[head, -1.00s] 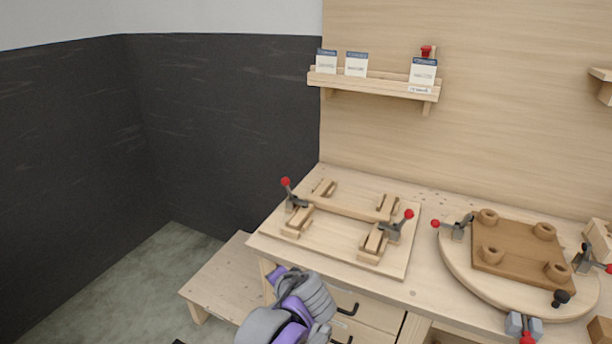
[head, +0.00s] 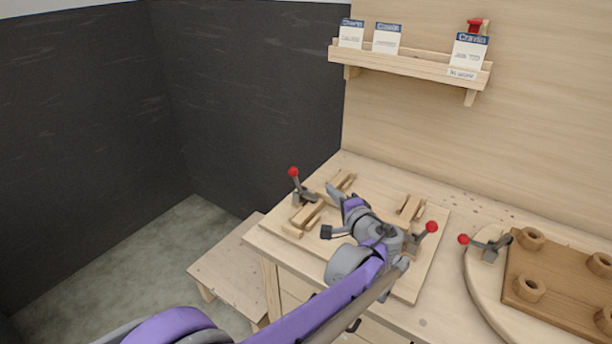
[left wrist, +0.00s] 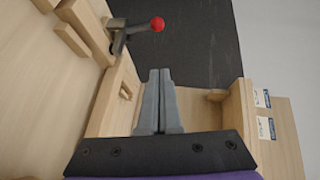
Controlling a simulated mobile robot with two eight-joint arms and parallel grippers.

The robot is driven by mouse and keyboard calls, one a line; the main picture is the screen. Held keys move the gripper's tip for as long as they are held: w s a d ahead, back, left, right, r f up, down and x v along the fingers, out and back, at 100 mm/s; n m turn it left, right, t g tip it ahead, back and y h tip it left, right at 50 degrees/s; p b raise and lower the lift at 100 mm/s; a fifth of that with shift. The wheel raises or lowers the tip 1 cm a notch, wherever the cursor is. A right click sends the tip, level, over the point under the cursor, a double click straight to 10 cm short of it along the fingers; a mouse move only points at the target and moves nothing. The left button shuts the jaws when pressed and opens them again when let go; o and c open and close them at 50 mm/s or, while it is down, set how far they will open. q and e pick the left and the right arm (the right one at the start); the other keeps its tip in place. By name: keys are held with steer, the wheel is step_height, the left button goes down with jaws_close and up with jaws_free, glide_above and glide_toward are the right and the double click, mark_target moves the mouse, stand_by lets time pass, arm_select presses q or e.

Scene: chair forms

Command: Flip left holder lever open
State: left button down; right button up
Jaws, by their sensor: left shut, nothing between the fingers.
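The left holder lever (head: 297,187) has a red ball knob and stands up from its grey clamp at the left side of the wooden fixture board (head: 432,262). It also shows in the left wrist view (left wrist: 134,28), at the top. My left gripper (head: 333,190) is over the board, to the right of the lever and apart from it. In the left wrist view its two grey fingers (left wrist: 160,72) are together and empty, below the lever. The right holder lever (head: 424,236) leans to the right, its base partly hidden behind my left arm. My right gripper is not in view.
A round turntable (head: 480,285) with a brown block (head: 560,290) and another red-knobbed lever (head: 485,245) stands to the right. A shelf (head: 410,64) with cards hangs on the back panel. A low wooden bench (head: 235,272) is at the left, with open floor beyond.

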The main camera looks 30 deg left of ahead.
arm_select(q)
glide_above(305, 195)
steer(key=d, duration=0.3)
steer(key=shift+w+d+f, duration=0.1)
steer(key=shift+w+f, duration=0.2)
steer(key=shift+f, duration=0.55)
steer(key=shift+s+a+f, duration=0.15)
steer(key=shift+a, duration=0.45)
steer(key=shift+s+a+f, duration=0.1)
steer(key=shift+a, duration=0.45)
steer(key=shift+a+f, duration=0.15)
steer(key=shift+a, duration=0.35)
